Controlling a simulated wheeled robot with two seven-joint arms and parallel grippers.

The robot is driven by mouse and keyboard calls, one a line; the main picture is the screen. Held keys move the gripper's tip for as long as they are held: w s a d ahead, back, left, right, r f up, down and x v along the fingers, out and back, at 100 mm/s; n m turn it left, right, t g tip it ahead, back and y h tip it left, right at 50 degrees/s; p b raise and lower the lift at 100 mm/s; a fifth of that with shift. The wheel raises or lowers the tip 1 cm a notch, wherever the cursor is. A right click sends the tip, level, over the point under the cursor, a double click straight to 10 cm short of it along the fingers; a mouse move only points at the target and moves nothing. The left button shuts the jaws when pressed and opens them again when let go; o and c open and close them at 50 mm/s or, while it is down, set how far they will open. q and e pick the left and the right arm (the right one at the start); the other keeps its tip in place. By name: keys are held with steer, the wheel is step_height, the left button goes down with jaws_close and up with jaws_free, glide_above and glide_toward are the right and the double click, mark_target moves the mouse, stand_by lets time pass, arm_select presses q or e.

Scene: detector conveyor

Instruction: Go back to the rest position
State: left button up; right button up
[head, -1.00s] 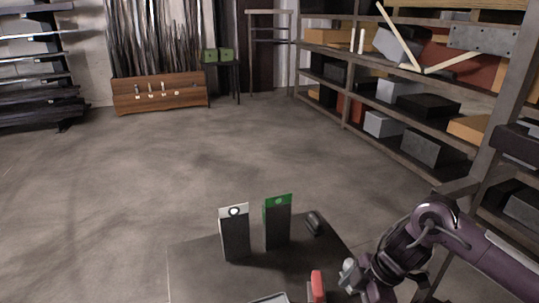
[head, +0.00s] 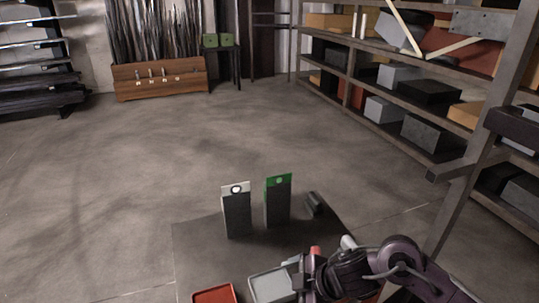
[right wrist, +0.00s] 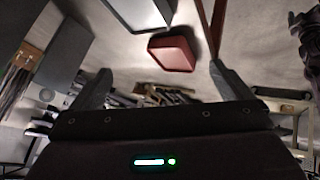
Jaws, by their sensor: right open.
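My right arm comes in from the lower right in the head view. My right gripper (head: 299,277) is low over the front of the dark table (head: 200,258), by the right side of a grey tray (head: 268,287). In the right wrist view the two fingers of my right gripper (right wrist: 165,80) stand wide apart with nothing between them. My left gripper is not in view.
A red tray (head: 214,295) lies left of the grey one. Two upright dark blocks, one white-topped (head: 237,214) and one green-topped (head: 278,204), stand behind, with a small dark object (head: 313,203) beside them. Loaded shelves (head: 400,105) line the right. The floor beyond is open.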

steer(key=a+r+m+t, duration=0.2)
steer(key=a+t, duration=0.1)
steer(key=a, duration=0.1)
steer(key=s+d+f+m+g+h, duration=0.2)
steer(key=s+d+f+m+h, duration=0.1)
steer(key=s+d+m, duration=0.5)
steer(key=s+d+f+m+g+h, duration=0.15)
steer(key=s+d+m+h, duration=0.4)
steer(key=d, duration=0.55)
step_height(320, 180, down, 30)
steer(key=s+g+y, duration=0.1)
steer(key=s+y, duration=0.1)
steer(key=s, duration=0.1)
steer(key=s+d+f+g, duration=0.1)
steer(key=s+d+f, duration=0.2)
steer(key=s+f, duration=1.5)
steer(key=shift+s+d+f, duration=0.15)
steer(key=shift+s+f, duration=0.2)
steer(key=shift+s, duration=0.35)
steer(key=shift+m+h, duration=0.25)
